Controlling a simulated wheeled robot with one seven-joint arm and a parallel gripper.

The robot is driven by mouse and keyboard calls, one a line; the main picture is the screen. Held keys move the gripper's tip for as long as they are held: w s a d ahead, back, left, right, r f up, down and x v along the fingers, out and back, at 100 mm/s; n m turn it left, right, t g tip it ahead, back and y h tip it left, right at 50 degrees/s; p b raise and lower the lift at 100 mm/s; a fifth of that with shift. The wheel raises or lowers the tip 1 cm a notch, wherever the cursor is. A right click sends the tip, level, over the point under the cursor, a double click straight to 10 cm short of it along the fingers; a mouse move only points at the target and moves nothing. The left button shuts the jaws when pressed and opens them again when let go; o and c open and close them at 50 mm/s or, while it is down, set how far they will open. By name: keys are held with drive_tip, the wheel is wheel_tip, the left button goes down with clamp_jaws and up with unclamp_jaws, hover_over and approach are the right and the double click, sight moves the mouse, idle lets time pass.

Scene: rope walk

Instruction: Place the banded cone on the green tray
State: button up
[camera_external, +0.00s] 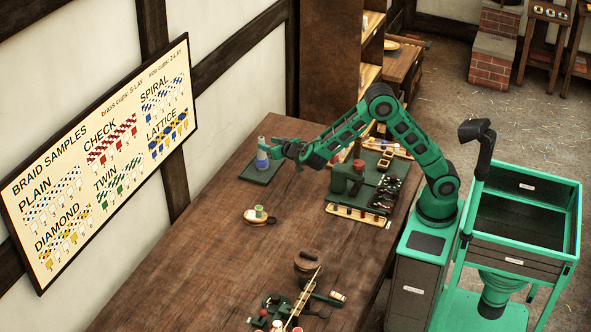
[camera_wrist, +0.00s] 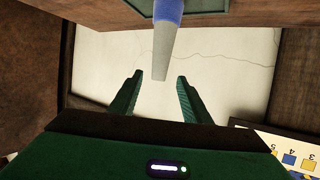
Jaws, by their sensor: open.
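The banded cone (camera_external: 262,160), pale grey at its narrow top and blue lower down, stands upright on the dark green tray (camera_external: 250,173) at the far end of the table. In the wrist view the cone (camera_wrist: 163,45) and a strip of the tray (camera_wrist: 210,5) show upside down at the top. My gripper (camera_external: 272,147) is beside the cone's upper part. In the wrist view my gripper (camera_wrist: 159,76) is open, with the cone's narrow end in line between the fingertips and a visible gap on each side.
A small tan dish (camera_external: 254,218) with a green-and-white piece sits nearer on the table (camera_external: 190,265). A green machine (camera_external: 357,178) stands right of the tray, under my arm. More tools (camera_external: 290,305) lie at the front. A braid sample board (camera_external: 100,150) hangs on the left wall.

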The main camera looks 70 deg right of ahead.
drive_tip(key=shift+s+a+r, duration=0.25)
drive_tip(key=shift+s+a, duration=0.05)
drive_tip(key=shift+s, duration=0.3)
drive_tip(key=s+d+r+m+g, duration=0.2)
drive_tip(key=s+d+g, duration=0.6)
drive_tip(key=s+d, duration=1.35)
drive_tip(key=s+a+f+n+g+y, duration=0.1)
drive_tip(key=s+g+y, duration=0.3)
drive_tip(key=s, duration=2.9)
drive_tip(key=a+f+y, duration=0.1)
drive_tip(key=y, duration=0.2)
drive_tip(key=shift+a+f+n, duration=0.2)
drive_tip(key=shift+n, duration=0.1)
drive_tip(key=shift+w, duration=0.1)
